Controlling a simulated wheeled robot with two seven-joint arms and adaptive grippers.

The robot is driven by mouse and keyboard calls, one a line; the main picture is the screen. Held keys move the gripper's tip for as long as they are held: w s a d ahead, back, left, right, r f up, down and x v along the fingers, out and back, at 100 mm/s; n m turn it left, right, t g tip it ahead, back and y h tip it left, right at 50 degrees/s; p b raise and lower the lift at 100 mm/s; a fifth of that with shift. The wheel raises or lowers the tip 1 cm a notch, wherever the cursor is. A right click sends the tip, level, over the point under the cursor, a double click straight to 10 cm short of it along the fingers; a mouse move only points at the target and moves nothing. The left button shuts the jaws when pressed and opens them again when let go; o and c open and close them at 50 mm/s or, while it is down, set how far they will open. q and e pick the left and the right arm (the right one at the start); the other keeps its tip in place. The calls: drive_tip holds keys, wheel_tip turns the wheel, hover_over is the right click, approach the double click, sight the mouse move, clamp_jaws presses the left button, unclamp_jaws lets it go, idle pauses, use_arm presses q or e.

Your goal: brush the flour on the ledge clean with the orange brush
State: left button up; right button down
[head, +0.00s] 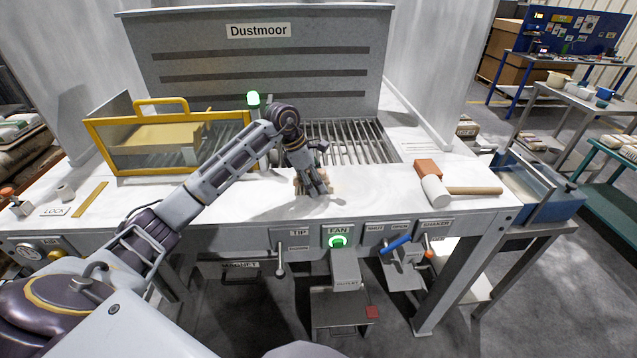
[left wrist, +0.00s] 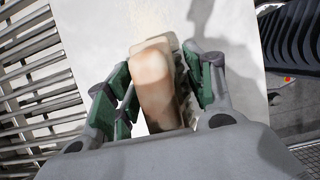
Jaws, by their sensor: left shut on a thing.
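My left gripper (head: 315,188) is shut on the brush and holds it low over the ledge (head: 365,195), in front of the grate. In the left wrist view the brush (left wrist: 155,82) is a tan to orange-brown block with rounded edges between the green-padded fingers (left wrist: 160,90). Bristles show along its right side. A faint cream, speckled patch of flour (left wrist: 150,20) lies on the pale ledge just beyond the brush. In the head view the fingers hide most of the brush, and I cannot make out the flour there. My right gripper is not in view.
A slatted grate (head: 345,140) lies behind the ledge. A yellow-framed clear guard (head: 165,140) stands at left. An orange block (head: 427,168) and a white-headed mallet (head: 435,191) lie at right. The fan button (head: 337,242) glows green on the front. The ledge between gripper and mallet is clear.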

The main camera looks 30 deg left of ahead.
use_arm(q)
drive_tip(key=shift+s+a, duration=0.25)
drive_tip(key=shift+a, duration=0.3)
drive_tip(key=shift+s+a+r, duration=0.2)
drive_tip(key=shift+a+r, duration=0.1)
drive_tip(key=shift+r, duration=0.7)
drive_tip(key=shift+w+d+r+p, duration=0.15)
drive_tip(key=shift+d+r+p, duration=0.1)
drive_tip(key=shift+r+p, duration=0.2)
drive_tip(key=shift+r, duration=0.2)
drive_tip(key=shift+a+r+p, duration=0.15)
drive_tip(key=shift+r+p, duration=0.4)
drive_tip(key=shift+r, duration=0.25)
drive_tip(key=shift+r+p, duration=0.35)
drive_tip(key=shift+r, duration=0.45)
drive_tip(key=shift+r+p, duration=0.3)
drive_tip(key=shift+r, duration=0.45)
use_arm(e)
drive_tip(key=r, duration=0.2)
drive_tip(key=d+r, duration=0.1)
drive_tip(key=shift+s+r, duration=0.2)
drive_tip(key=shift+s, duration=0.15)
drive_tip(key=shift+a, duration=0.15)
